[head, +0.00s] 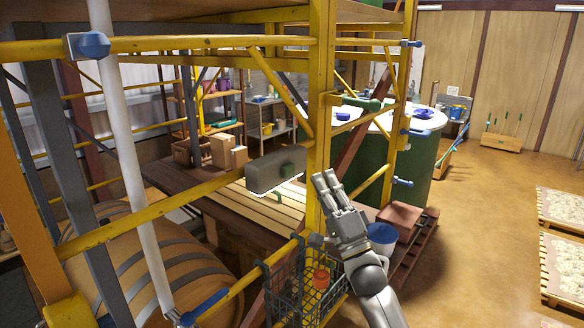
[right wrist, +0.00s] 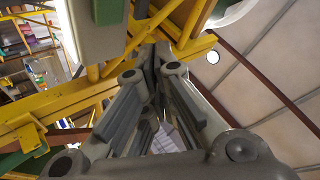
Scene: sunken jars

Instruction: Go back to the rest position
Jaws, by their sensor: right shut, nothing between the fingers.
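My right gripper (head: 328,180) is raised in the middle of the head view, with its fingers pointing up. It is just right of a yellow scaffold post (head: 318,120), and I cannot tell whether they touch. In the right wrist view the gripper's fingers (right wrist: 150,62) come together at the tips with nothing between them. My left gripper is not in the head view.
Yellow scaffold rails (head: 190,45) surround the left and centre. A wire basket (head: 300,295) with an orange-lidded jar (head: 320,280) hangs below the gripper. A green tank (head: 420,165), blue-rimmed bucket (head: 381,238) and brown box (head: 400,217) stand behind. Open floor (head: 480,230) lies right.

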